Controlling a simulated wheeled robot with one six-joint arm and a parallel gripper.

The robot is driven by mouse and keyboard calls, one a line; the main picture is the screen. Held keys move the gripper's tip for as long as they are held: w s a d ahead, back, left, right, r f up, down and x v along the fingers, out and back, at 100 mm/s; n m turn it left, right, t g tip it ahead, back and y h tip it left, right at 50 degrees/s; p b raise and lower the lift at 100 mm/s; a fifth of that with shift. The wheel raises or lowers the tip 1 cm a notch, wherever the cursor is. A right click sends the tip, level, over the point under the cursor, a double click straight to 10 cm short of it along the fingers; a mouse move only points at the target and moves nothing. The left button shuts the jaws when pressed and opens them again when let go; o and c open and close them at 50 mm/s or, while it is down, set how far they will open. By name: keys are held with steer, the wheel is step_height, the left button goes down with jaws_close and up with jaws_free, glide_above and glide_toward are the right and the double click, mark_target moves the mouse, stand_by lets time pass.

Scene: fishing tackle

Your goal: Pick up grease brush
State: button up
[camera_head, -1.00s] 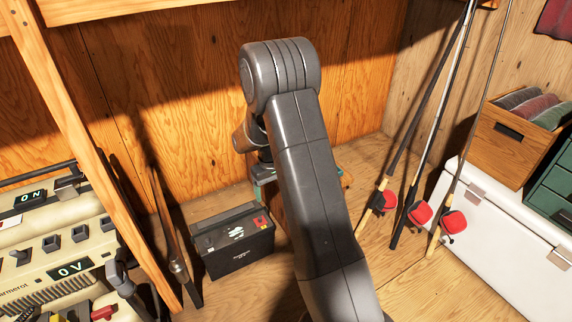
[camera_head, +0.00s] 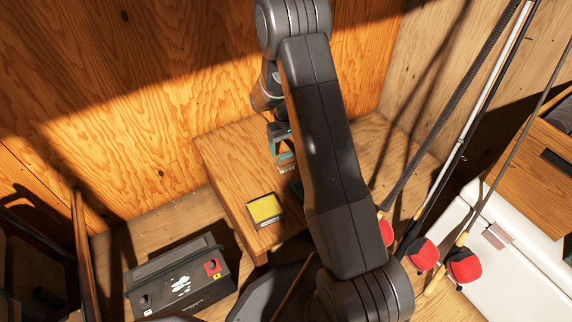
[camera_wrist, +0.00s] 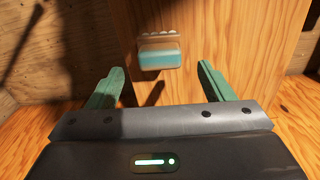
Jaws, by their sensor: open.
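A small teal and cream block with a row of pale tufts along one edge, which looks like the grease brush (camera_wrist: 160,57), shows in the wrist view on a wooden surface. My gripper (camera_wrist: 160,76) is open, with one green finger to each side of the block's line and the block just beyond the fingertips. Nothing is between the fingers. In the head view my gripper (camera_head: 279,134) is over the wooden box top, and the pale tufts (camera_head: 287,169) show just below it. My arm hides part of the box top.
A yellow-topped small box (camera_head: 265,210) lies near the front of the wooden box (camera_head: 225,165). A black battery (camera_head: 180,278) stands at the lower left. Fishing rods with red reels (camera_head: 423,254) and a white cooler (camera_head: 480,240) are at the right. A plank wall is behind.

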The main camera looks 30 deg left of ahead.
mark_target(286, 155)
steer(key=shift+f+b, duration=1.35)
steer(key=shift+f, duration=1.45)
steer(key=shift+r, duration=0.1)
steer(key=c, duration=0.9)
steer(key=shift+c, duration=0.2)
step_height(286, 155, up, 10)
steer(key=p, duration=0.4)
steer(key=o, duration=0.4)
steer(key=shift+c, duration=1.3)
